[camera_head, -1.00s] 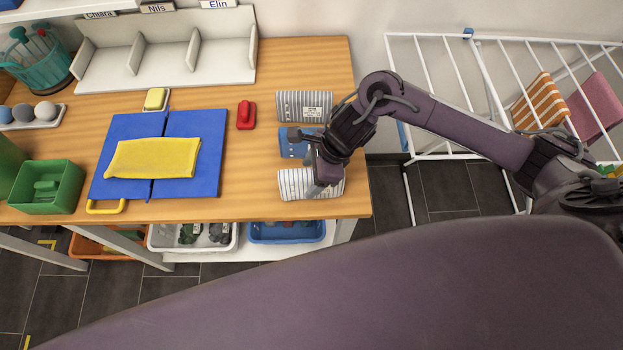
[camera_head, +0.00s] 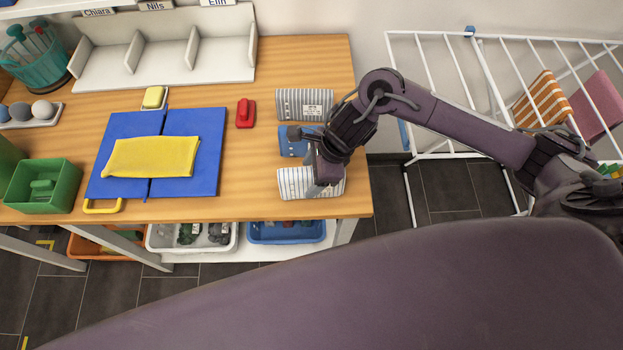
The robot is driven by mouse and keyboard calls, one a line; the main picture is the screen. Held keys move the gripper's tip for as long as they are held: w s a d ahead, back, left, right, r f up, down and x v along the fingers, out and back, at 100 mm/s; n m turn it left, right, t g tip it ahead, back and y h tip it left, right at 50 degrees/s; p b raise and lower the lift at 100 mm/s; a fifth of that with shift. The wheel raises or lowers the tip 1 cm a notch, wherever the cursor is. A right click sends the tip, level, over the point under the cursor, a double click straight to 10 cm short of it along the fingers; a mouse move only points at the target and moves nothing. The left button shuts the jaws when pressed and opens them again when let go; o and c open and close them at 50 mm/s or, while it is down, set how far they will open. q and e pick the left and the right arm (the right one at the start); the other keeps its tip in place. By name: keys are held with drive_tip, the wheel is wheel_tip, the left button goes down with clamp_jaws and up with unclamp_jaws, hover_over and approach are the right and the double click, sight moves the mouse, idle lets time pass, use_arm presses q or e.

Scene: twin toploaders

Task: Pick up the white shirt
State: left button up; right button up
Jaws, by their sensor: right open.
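The white shirt (camera_head: 294,184) is a folded white cloth with grey stripes. It lies near the front right corner of the wooden table. My right gripper (camera_head: 322,187) is above and at the right part of the white shirt, pointing down. It is open, and its fingers hide part of the cloth. I cannot tell whether the fingertips touch it. My left gripper is not in view.
Behind the shirt lie a blue folded cloth (camera_head: 292,143) and a grey striped folded cloth (camera_head: 290,103). A blue folding board (camera_head: 206,175) with a yellow cloth (camera_head: 150,157) and a red iron-like object (camera_head: 245,113) are left. A drying rack (camera_head: 440,157) stands right.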

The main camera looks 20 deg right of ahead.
drive_tip(key=shift+c, duration=0.2)
drive_tip(key=c, duration=1.1)
drive_tip(key=shift+c, duration=0.2)
